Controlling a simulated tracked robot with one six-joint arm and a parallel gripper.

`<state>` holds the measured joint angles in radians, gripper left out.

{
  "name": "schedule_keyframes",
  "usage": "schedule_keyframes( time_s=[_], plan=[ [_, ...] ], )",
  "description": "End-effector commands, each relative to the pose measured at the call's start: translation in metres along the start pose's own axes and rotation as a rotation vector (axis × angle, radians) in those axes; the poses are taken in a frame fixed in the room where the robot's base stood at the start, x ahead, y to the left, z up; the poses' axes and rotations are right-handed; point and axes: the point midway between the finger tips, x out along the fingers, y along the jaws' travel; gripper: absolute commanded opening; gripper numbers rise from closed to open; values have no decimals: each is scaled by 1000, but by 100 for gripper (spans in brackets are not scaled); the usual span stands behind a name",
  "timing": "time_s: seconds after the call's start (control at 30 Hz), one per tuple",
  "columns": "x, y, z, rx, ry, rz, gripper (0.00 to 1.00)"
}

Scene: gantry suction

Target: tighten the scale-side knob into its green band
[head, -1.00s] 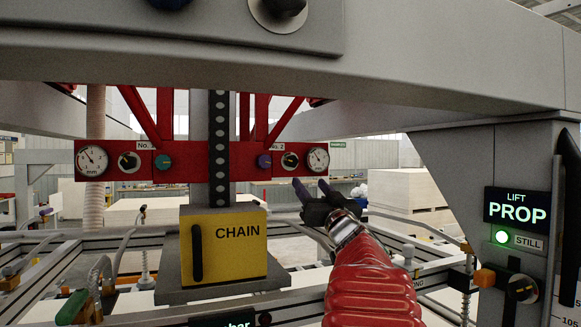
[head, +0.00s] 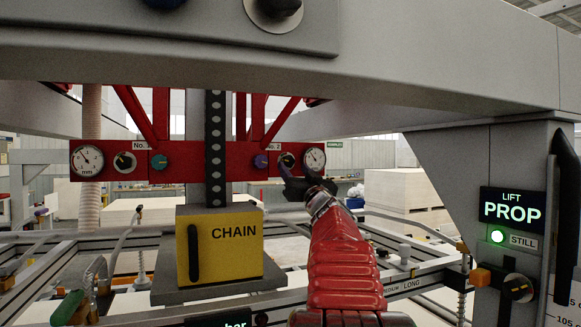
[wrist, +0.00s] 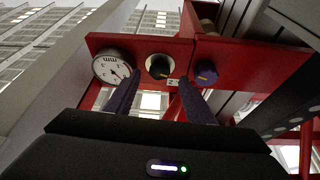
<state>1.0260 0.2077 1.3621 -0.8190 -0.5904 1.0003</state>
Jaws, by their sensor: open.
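A black knob with a pale ring (head: 287,161) is on the red panel marked No. 2, between a round gauge (head: 314,159) and a purple knob (head: 261,161). In the wrist view the same black knob (wrist: 160,67) stands between the gauge (wrist: 112,67) and the purple knob (wrist: 205,72). My gripper (head: 292,180) is open and empty. In the wrist view its purple fingers (wrist: 158,92) stand apart, pointing at the panel on either side of the black knob; contact cannot be told. No green band can be made out on these controls.
Another black knob (head: 518,288) sits on the right column, beside a scale (head: 568,305) and below the LIFT display (head: 511,208). A yellow CHAIN box (head: 220,250) hangs left of my arm. Grey rails (head: 425,283) run below it.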

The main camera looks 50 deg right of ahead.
Motion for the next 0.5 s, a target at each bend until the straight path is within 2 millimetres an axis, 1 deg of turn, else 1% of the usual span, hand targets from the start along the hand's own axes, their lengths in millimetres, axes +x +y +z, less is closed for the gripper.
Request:
schedule_keyframes(
  time_s=[0.03,0.23,0.4,0.5],
  plan=[
    [6,0,1,1,0,0,49],
    [24,1,0,0,0,0,49],
    [34,0,0,1,1,0,49],
    [35,0,0,0,0,1,49]
  ],
)
